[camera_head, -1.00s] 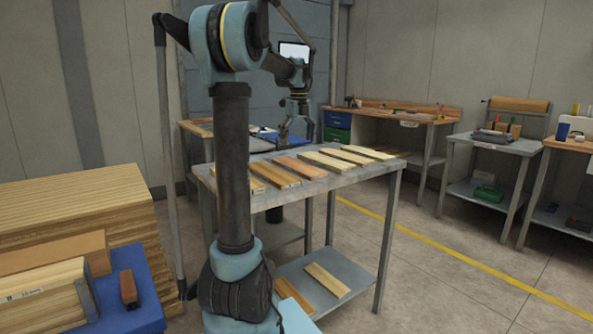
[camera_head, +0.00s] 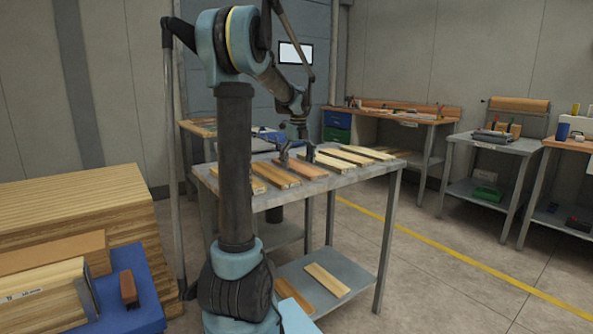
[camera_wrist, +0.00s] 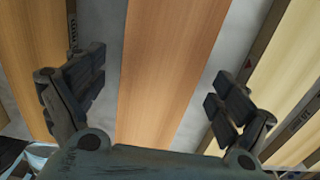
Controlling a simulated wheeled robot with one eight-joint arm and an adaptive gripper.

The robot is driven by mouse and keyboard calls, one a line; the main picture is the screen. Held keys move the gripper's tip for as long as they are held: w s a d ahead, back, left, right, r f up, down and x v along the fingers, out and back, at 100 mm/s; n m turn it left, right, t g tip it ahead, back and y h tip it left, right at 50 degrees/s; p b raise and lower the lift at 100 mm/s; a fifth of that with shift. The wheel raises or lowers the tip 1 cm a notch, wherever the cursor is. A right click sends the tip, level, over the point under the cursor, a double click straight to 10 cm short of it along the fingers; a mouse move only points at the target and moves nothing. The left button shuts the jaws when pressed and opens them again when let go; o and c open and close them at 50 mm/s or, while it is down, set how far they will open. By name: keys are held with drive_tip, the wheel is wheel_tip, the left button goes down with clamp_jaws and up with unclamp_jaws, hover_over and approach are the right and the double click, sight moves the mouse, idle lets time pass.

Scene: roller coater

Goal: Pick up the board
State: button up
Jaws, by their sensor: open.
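Several wooden boards lie side by side on a grey metal table (camera_head: 350,179). A reddish-brown board (camera_head: 305,169) lies under my gripper (camera_head: 297,156). In the wrist view this orange-brown board (camera_wrist: 168,60) runs between the two open fingers of my gripper (camera_wrist: 155,98), one finger on each side. The fingers are apart from the board's edges and nothing is held. A second orange board (camera_wrist: 60,40) is at the left and a pale board (camera_wrist: 285,70) at the right, each close to a finger. The exact height of the fingertips above the table is unclear.
Two more boards (camera_head: 327,279) lie on the table's lower shelf. At the left is a wood stack (camera_head: 80,205) beside a blue surface (camera_head: 140,265) with a small brown block. Workbenches (camera_head: 390,113) stand along the back wall. Floor to the right is clear.

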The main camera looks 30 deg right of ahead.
drive_tip(key=c, duration=1.3)
drive_tip(key=shift+r, duration=0.1)
